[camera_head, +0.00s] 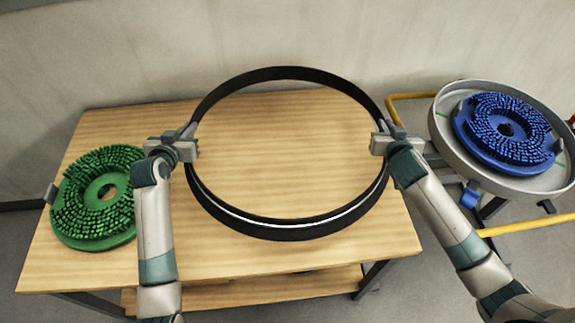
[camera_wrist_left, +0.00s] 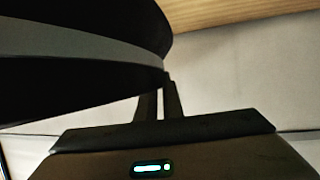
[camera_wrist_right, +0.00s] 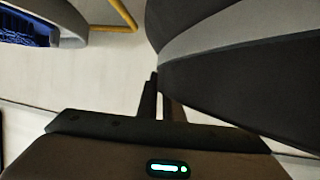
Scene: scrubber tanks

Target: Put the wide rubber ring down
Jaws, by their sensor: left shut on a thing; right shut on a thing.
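The wide rubber ring (camera_head: 300,228) is a large black band with a pale stripe on its inside. It appears over the wooden table (camera_head: 285,145) in the head view; I cannot tell whether it touches the top. My left gripper (camera_head: 190,146) is shut on its left side, and my right gripper (camera_head: 380,140) is shut on its right side. The ring's wall also shows in the left wrist view (camera_wrist_left: 80,50) at the left fingers, and in the right wrist view (camera_wrist_right: 240,60) at the right fingers.
A green bristle brush (camera_head: 75,205) lies at the table's left end. A blue bristle brush (camera_head: 480,125) sits in a round grey pan (camera_head: 450,152) right of the table, with yellow rails (camera_head: 530,224) beside it. A wall stands behind. Bare tabletop shows through the ring.

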